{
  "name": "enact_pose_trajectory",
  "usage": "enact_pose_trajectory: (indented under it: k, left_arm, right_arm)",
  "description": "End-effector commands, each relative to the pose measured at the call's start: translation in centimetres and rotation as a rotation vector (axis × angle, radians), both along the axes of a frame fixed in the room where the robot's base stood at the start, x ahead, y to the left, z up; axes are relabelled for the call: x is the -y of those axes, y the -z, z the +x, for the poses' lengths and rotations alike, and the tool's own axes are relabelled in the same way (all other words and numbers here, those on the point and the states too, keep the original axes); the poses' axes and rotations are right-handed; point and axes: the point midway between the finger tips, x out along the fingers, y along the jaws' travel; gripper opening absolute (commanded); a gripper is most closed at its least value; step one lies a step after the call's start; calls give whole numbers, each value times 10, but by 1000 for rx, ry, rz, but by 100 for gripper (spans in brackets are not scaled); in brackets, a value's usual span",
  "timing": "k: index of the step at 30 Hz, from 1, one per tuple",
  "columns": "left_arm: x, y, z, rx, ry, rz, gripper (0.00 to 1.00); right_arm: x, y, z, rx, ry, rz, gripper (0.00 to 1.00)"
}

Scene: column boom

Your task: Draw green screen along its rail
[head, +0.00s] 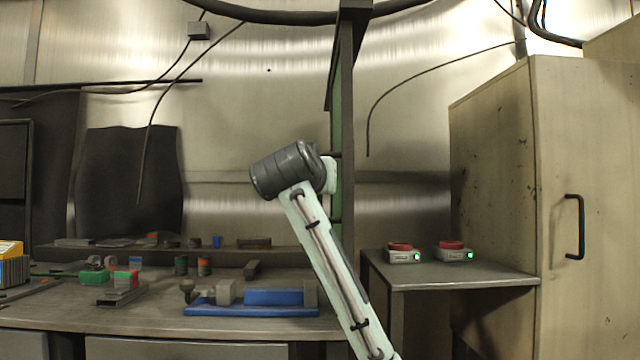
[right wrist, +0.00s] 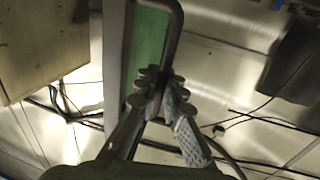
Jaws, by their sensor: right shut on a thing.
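The green screen (head: 336,130) shows nearly edge-on in the head view, as a thin green strip beside a dark upright frame edge. In the right wrist view its green face (right wrist: 150,48) lies just behind a dark bar handle (right wrist: 179,35). My right gripper (right wrist: 162,88) is shut on this handle, with the fingers on either side of its bar. In the head view my right arm rises from the bottom and its wrist hides the gripper and the handle. A dark beam (head: 344,50) runs above the screen; I cannot tell if it is the rail. My left gripper is out of view.
A workbench (head: 60,312) with a blue vise and small parts stands at left. At right, a small table (head: 470,280) bears two red-topped boxes (head: 400,252), beside a tall beige cabinet (head: 555,130). Cables hang along the metal wall.

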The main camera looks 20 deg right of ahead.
Motion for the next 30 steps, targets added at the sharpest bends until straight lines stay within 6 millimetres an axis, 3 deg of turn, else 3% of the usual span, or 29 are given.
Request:
enact_pose_trajectory:
  k: [18, 19, 24, 30]
  left_arm:
    - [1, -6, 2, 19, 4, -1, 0]
    - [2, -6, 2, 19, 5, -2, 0]
    - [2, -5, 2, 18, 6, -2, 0]
    - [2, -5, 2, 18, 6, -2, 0]
  right_arm:
    - [-2, 0, -9, 1, 1, 0, 0]
    - [-2, 0, -9, 1, 1, 0, 11]
    - [-3, 0, -9, 1, 1, 0, 31]
    - [-3, -1, -9, 1, 1, 0, 31]
